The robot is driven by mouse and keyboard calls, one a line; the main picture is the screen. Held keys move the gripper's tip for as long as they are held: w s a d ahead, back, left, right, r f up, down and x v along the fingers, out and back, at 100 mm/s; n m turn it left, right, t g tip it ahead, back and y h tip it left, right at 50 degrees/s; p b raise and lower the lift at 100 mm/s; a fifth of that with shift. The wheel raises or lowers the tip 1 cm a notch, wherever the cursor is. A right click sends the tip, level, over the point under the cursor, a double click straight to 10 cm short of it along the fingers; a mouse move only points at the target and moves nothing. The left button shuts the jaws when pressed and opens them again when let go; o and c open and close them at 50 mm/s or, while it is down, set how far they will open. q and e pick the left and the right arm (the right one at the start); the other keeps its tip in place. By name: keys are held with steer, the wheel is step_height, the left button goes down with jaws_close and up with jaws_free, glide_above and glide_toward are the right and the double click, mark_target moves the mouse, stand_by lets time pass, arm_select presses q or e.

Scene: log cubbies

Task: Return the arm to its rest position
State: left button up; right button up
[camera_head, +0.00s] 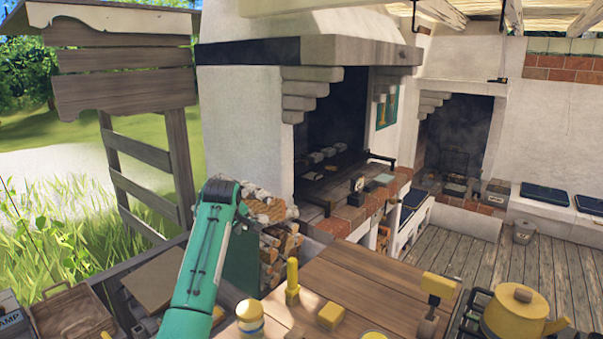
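My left arm (205,255) is teal and rises from the bottom edge, left of the wooden table (360,285). Its upper end bends in front of the stacked logs (280,240). I cannot make out the fingers of my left gripper, so I cannot tell whether it is open or shut, or whether it holds anything. My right arm and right gripper are not in view.
On the table stand a yellow-lidded jar (250,318), a yellow mill (292,282), a yellow block (331,316) and a wooden mallet (436,292). A yellow pot (515,312) sits at right. A basket (72,318) is at lower left. The plank floor behind is largely clear.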

arm_select(q)
steer(key=s+a+f+m+g, duration=0.1)
steer(key=s+a+f+m, duration=0.15)
steer(key=s+f, duration=0.95)
steer(key=s+a+f+m, duration=0.2)
steer(key=s+f+m, duration=0.1)
steer(key=s+f, duration=0.9)
steer(key=s+f+m+g+h, duration=0.15)
steer(key=s+m, duration=0.55)
steer(key=s, duration=2.5)
step_height(320, 180, down, 29)
steer(key=d+g, duration=0.1)
steer(key=s+a+f+g, duration=0.1)
steer(key=s+a+f, duration=0.2)
steer(key=s+f, duration=1.7)
steer(key=shift+s+a+f+m+g+y, duration=0.2)
steer(key=shift+f+m+g+y, duration=0.15)
steer(key=shift+f, duration=0.4)
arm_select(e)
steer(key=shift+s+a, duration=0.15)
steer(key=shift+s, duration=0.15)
